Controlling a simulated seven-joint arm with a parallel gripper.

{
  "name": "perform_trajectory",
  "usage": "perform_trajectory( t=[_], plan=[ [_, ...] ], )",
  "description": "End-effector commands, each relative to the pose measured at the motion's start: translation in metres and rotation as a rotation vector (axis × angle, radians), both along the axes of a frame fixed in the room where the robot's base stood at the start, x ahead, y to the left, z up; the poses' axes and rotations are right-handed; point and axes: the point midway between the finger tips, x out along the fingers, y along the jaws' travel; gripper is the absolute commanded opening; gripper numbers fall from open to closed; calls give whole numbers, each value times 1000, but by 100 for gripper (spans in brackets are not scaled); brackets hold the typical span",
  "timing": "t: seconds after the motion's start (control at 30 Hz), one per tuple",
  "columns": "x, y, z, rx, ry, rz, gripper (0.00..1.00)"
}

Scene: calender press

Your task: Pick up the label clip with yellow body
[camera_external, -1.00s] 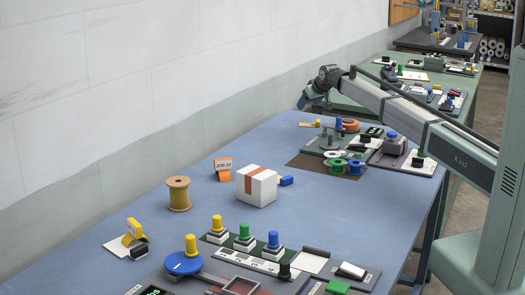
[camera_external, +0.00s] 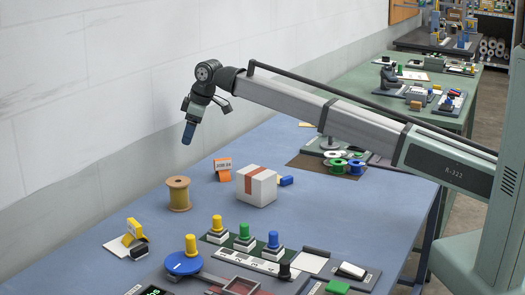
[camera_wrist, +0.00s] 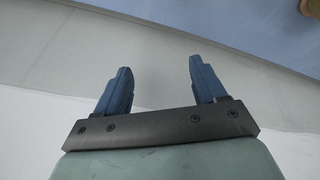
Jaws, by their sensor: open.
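An orange clip-like piece (camera_external: 224,177) holding a job label stands farther back. My gripper (camera_external: 188,137) hangs in the air above the table's far left edge, behind the wooden spool and well away from the yellow clip. In the wrist view my gripper's blue fingers (camera_wrist: 158,66) are apart with nothing between them. The yellow clip is not visible there.
The wooden spool (camera_external: 178,194) and a white box with a brown stripe (camera_external: 257,186) stand mid-table. Yellow, green and blue knobs (camera_external: 245,238) fill the front panel. The wall (camera_external: 90,80) is close on the left. Blue tabletop around the spool is clear.

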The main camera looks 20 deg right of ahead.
Motion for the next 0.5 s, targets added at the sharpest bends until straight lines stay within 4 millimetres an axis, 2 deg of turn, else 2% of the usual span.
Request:
perform_trajectory(
  t=[0.03, 0.2, 0.4, 0.5],
  plan=[
    [-27, 23, 4, -15, 11, 54, 70],
    [-111, 81, 16, -69, 46, 223, 70],
    [-217, 135, 31, -137, 84, 422, 70],
    [-267, 155, 39, -168, 101, 517, 70]
  ],
)
